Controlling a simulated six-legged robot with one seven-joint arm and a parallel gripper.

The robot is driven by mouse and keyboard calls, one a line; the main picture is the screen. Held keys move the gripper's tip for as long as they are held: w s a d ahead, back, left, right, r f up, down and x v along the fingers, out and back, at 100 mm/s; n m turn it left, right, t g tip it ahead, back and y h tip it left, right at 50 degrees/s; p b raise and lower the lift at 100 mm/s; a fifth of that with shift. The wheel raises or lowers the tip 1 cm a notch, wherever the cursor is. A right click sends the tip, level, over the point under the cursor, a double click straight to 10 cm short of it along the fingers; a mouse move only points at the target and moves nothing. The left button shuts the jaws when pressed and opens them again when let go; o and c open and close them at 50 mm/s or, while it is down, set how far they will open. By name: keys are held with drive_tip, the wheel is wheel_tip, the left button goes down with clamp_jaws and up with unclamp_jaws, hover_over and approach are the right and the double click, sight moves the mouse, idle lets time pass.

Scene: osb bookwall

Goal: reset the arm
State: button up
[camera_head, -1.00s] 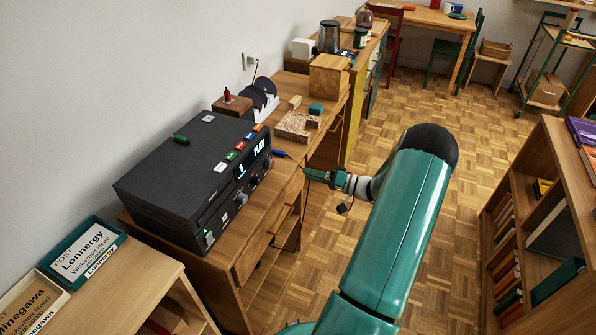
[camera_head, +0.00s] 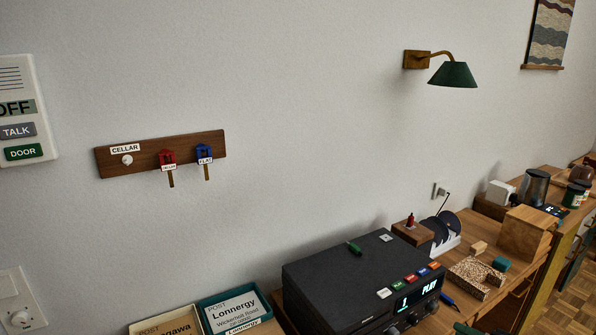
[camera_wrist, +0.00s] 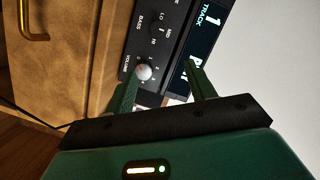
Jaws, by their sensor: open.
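My gripper (camera_wrist: 163,75) shows in the wrist view with its two green fingers apart and nothing held between them. Its tips are at the front of the black player (camera_wrist: 172,22), near the round silver volume knob (camera_wrist: 143,72) and the lit display (camera_wrist: 204,40). I cannot tell whether a finger touches the knob or panel. In the head view the black player (camera_head: 345,280) stands on the wooden bench, its display reading PLAY. Only a bit of my green arm shows at the bottom edge there; most of the arm is out of view.
A wooden drawer front (camera_wrist: 70,45) with a brass handle is left of the fingers. On the bench are a wooden box (camera_head: 525,232), a cork block (camera_head: 470,278) and a blue pen (camera_head: 449,302). A key rack (camera_head: 140,158) and green lamp (camera_head: 453,74) are on the wall.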

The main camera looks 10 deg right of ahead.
drive_tip(key=a+r+n+g, duration=0.1)
drive_tip(key=a+r+g, duration=0.3)
drive_tip(key=a, duration=0.4)
drive_tip(key=a+r+n+g+h, duration=0.1)
drive_tip(key=a+r+n+g, duration=0.2)
drive_tip(key=a, duration=0.5)
drive_tip(key=a+r+g, duration=0.4)
drive_tip(key=a+r, duration=0.1)
drive_tip(key=a, duration=0.3)
drive_tip(key=s+a+r+t+h, duration=0.2)
drive_tip(key=s+a+r+h, duration=0.6)
drive_tip(key=s+a, duration=0.5)
wheel_tip(320, 180, up, 2)
drive_tip(key=shift+s+a+r+n+t, duration=0.15)
drive_tip(key=shift+s+n+t, duration=0.2)
drive_tip(key=shift+s, duration=0.7)
drive_tip(key=c, duration=0.4)
